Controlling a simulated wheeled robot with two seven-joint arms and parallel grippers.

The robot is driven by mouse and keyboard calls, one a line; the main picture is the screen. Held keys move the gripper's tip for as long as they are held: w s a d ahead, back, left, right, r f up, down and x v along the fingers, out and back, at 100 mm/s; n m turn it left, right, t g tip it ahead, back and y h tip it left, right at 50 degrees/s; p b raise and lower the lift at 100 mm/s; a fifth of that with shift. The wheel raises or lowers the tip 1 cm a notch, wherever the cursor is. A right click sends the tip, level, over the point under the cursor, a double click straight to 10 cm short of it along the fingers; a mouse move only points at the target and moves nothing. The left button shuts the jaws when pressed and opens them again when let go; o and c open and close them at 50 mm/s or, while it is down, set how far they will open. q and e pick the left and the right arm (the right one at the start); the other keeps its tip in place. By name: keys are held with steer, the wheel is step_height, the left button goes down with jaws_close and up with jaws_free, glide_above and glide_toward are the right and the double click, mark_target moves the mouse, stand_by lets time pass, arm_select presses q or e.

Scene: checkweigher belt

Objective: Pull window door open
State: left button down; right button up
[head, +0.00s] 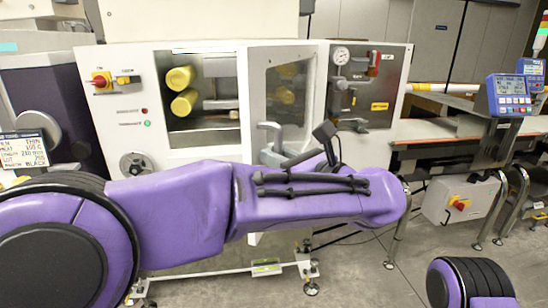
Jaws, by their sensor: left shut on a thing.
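The window door (257,92) is a white-framed panel with a clear pane on the front of the white machine. It stands ajar, swung out at an angle, and the opening to its left is uncovered. Its grey handle (270,135) is on the door's lower left part. My purple left arm hides the contact in part, along with the door's lower edge. My right gripper is out of view; only part of my right arm shows at the bottom right.
Yellow rollers (180,78) show inside the opening. A gauge panel (372,85) is right of the door. A red-yellow switch (101,80) and a handwheel (136,166) are on the left. A conveyor (450,130) with a blue display (509,95) stands at right.

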mark_target(261, 133)
arm_select(q)
steer(key=c, duration=1.1)
jaws_free()
steer(key=shift+a, duration=0.1)
steer(key=shift+c, duration=0.2)
steer(key=shift+s, duration=0.15)
steer(key=shift+r, duration=0.3)
steer(key=r, duration=0.1)
steer(key=r+b, duration=0.1)
steer(key=r, duration=0.1)
steer(key=shift+s+r, duration=0.2)
steer(key=shift+s, duration=0.2)
steer(key=s+r, duration=0.1)
steer(key=r, duration=0.1)
steer(key=s+r+b, duration=0.1)
steer(key=s+r, duration=0.1)
steer(key=shift+s, duration=0.15)
steer(key=s+r+b, duration=0.2)
steer(key=s+r, duration=0.3)
steer(key=s, duration=0.5)
steer(key=shift+d, duration=0.3)
steer(key=shift+w, duration=0.1)
